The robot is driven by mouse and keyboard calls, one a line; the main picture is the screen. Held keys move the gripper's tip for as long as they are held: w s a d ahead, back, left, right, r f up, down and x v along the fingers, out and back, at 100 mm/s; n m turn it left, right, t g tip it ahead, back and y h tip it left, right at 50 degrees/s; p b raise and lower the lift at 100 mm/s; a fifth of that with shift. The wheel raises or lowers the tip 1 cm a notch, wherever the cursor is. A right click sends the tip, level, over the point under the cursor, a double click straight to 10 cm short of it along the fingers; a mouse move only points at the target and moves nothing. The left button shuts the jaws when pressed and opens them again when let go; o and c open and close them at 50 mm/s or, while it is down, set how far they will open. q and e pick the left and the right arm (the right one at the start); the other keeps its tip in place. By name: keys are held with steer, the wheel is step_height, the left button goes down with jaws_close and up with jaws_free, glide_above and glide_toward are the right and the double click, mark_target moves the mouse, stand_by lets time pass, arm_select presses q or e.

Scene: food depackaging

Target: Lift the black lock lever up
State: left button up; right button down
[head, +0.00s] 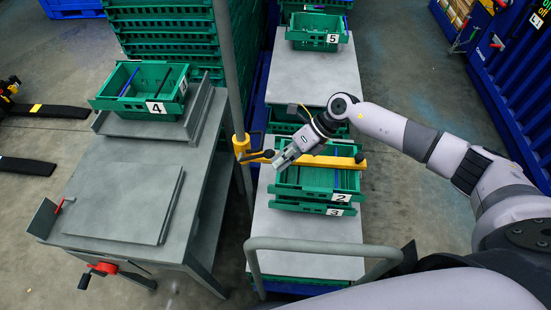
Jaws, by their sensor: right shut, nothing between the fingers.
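A yellow bar (330,161) reaches from a yellow clamp (241,146) on the grey upright pole across the stacked green crates. A small black part (269,153) sits on the bar close to the pole. It may be the black lock lever, but it is too small and partly hidden to be sure. My right gripper (283,160) comes in from the right and points down and left over the bar. It is shut and empty, with its tips just right of that black part. I cannot tell whether they touch it. My left gripper is not in view.
Green crates marked 2 (340,197) and 3 (334,212) stand stacked below the bar on a grey cart. Crate 5 (333,39) stands farther back.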

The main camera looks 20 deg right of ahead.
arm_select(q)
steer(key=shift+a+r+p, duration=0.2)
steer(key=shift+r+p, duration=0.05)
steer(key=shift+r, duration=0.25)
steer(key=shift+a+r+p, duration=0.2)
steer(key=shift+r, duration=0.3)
arm_select(e)
steer(key=w+a+r+h, duration=0.1)
steer(key=w+a+r, duration=0.1)
steer(key=a+r, duration=0.4)
steer(key=shift+w+r+g+h, duration=0.2)
steer(key=shift+r+g+h, duration=0.1)
steer(key=shift+r+h, duration=0.1)
steer(key=shift+d, duration=0.1)
arm_select(q)
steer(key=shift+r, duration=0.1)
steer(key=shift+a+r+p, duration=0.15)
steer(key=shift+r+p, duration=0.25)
steer(key=shift+p, duration=0.05)
arm_select(e)
steer(key=shift+r, duration=0.75)
